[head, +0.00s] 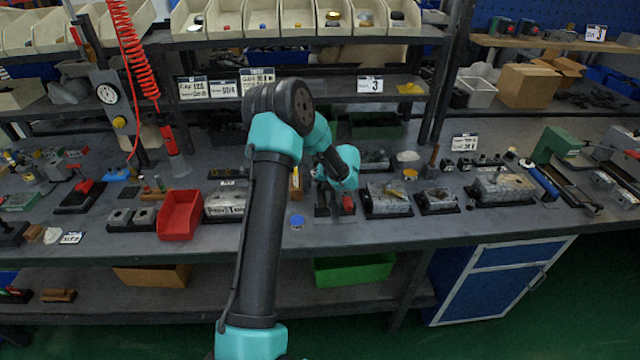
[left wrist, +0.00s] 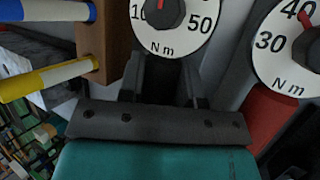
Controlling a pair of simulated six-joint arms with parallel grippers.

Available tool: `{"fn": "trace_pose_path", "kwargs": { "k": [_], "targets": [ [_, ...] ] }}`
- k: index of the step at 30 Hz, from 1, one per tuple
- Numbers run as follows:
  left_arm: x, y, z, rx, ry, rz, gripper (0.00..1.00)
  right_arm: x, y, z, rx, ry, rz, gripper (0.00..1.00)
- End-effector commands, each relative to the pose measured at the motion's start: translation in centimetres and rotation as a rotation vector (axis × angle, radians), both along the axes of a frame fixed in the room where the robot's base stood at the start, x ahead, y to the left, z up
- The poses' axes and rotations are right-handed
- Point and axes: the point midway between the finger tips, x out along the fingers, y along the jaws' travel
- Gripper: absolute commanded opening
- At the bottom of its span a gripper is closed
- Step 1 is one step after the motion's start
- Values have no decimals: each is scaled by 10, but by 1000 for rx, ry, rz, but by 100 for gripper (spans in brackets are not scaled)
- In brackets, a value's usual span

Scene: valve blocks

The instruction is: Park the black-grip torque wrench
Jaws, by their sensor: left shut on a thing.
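My left gripper (head: 328,188) reaches down over the bench, partly hidden by its own wrist in the head view. In the left wrist view its fingers (left wrist: 165,82) are shut on a dark part below a white torque dial (left wrist: 172,22) with a red pointer, marked N m. I take this to be the black-grip torque wrench; its grip is mostly hidden. A second torque dial (left wrist: 288,50) stands to the right, above a red part (left wrist: 268,118). A red grip (head: 348,203) shows beside my gripper in the head view. My right gripper is not in view.
A brown holder (left wrist: 103,40) with blue and yellow handles stands close to the left of my fingers. Valve blocks (head: 388,199) sit to the right on the bench. A red bin (head: 180,215) stands left. The bench front strip is mostly clear.

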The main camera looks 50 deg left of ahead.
Motion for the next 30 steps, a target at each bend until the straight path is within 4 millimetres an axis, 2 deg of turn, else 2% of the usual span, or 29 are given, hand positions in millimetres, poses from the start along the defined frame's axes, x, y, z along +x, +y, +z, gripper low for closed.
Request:
{"fn": "trace_pose_path", "kwargs": {
  "k": [5, 6, 14, 23, 30],
  "targets": [
    [0, 0, 1, 1, -1, 0, 0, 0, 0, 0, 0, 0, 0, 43],
    [0, 0, 1, 1, -1, 0, 36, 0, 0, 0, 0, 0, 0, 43],
    [0, 0, 0, 0, 0, 0, 60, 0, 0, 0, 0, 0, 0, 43],
    [0, -1, 1, -1, 1, -1, 62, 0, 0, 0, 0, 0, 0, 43],
    [3, -13, 18, 0, -2, -2, 62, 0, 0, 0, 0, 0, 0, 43]
  ]
}}
